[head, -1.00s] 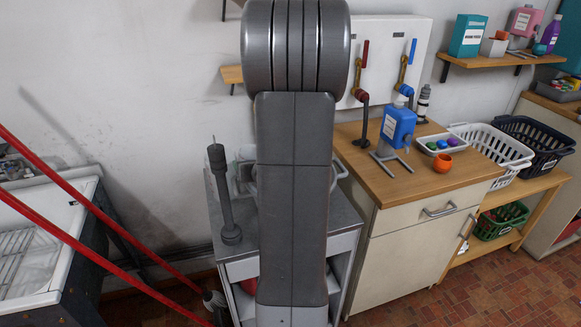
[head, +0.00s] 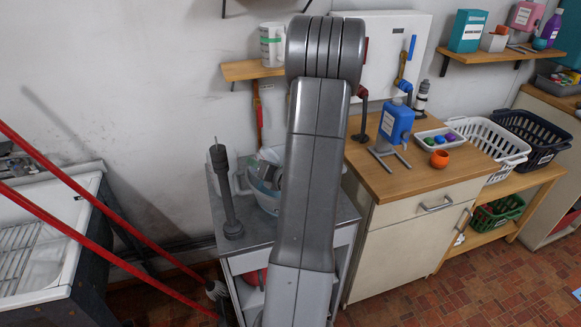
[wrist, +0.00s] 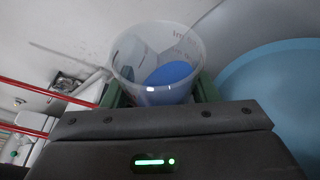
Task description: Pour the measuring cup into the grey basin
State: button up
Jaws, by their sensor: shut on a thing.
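In the wrist view the clear measuring cup (wrist: 125,60) sits between the green fingers of my gripper (wrist: 160,92), which is shut on it. Its round mouth faces up in the picture, and a blue patch (wrist: 168,73) shows inside. I cannot tell how far the cup is tilted. A light blue basin (wrist: 265,90) fills the right side of the wrist view. It shows partly in the head view (head: 268,200), on the grey cart and half hidden by my arm. I cannot make out a clearly grey basin. My gripper is mostly hidden in the head view.
A dark grey upright post (head: 224,190) stands at the left of the cart top (head: 236,252). A white sink (head: 45,240) with red bars in front is at left. A wooden counter (head: 425,180) with a blue container (head: 397,122) is at right.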

aim_at(262, 152)
jog(key=shift+d+r+m+t+y+p, duration=0.1)
jog(key=shift+r+m+t+y+p, duration=0.1)
jog(key=shift+r+m+y+p, duration=0.55)
jog(key=shift+r+m+t+y+p, duration=0.25)
jog(key=shift+r+m+p, duration=0.2)
jog(key=shift+m+p, duration=0.7)
dwell(1.2)
jog(key=shift+d+r+m+t+y+p, duration=0.1)
jog(key=shift+r+m+t+y+p, duration=0.2)
jog(key=shift+r+m+p, duration=0.7)
dwell(0.4)
jog(key=shift+w+d+r+m+p, duration=0.3)
jog(key=shift+d+r+m+p, duration=0.25)
jog(key=shift+d, duration=0.3)
dwell(0.5)
jog(key=shift+w+d+r+m+t+y+p, duration=0.1)
jog(key=shift+d+r+m+t+y+p, duration=0.2)
jog(key=shift+m, duration=0.45)
jog(key=shift+d+r+m+t+y+p, duration=0.1)
jog(key=shift+r+m+t, duration=0.2)
jog(key=shift+m, duration=0.4)
dwell(0.7)
